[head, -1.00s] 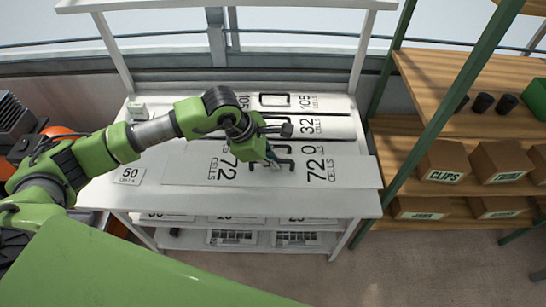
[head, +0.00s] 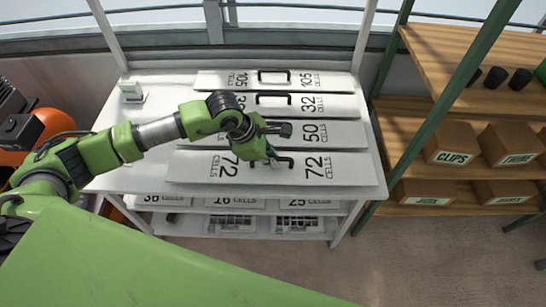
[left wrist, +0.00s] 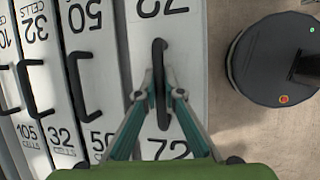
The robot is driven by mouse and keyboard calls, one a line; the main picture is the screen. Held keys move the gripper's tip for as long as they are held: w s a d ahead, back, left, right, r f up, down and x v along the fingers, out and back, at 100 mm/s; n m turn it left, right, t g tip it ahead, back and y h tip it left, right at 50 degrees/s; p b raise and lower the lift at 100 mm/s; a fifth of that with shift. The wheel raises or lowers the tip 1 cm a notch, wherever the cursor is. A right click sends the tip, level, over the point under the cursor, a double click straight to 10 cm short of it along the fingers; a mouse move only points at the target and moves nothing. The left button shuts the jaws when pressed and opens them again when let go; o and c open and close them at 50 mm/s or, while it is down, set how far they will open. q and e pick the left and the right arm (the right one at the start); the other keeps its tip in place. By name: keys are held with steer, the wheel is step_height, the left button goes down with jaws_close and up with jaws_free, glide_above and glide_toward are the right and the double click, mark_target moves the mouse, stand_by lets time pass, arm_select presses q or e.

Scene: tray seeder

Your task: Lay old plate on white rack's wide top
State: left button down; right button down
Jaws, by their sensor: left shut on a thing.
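The plate marked 72 cells (head: 335,172) is long and white, with a black bar handle at its middle. My left gripper (head: 270,153) is shut on that handle. The grip also shows in the left wrist view (left wrist: 160,90), with the handle (left wrist: 161,60) between the fingertips. The plate is level, at the front of the white rack's wide top (head: 165,100), in front of the 50 plate (head: 345,134) and about parallel to it. I cannot tell whether it touches the top or hangs just above it. My right gripper is not in view.
Behind lie the 32 plate (head: 335,106) and the 105 plate (head: 335,82). More plates fill the lower shelf. A wooden shelf with boxes (head: 452,143) stands to the right.

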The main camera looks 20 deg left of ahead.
arm_select(q)
steer(key=shift+f+b, duration=0.3)
steer(key=shift+b, duration=0.05)
stand_by(0.7)
steer(key=c, duration=2.1)
jaws_free()
steer(key=shift+s+f, duration=0.1)
steer(key=v, duration=1.2)
steer(key=shift+d, duration=0.15)
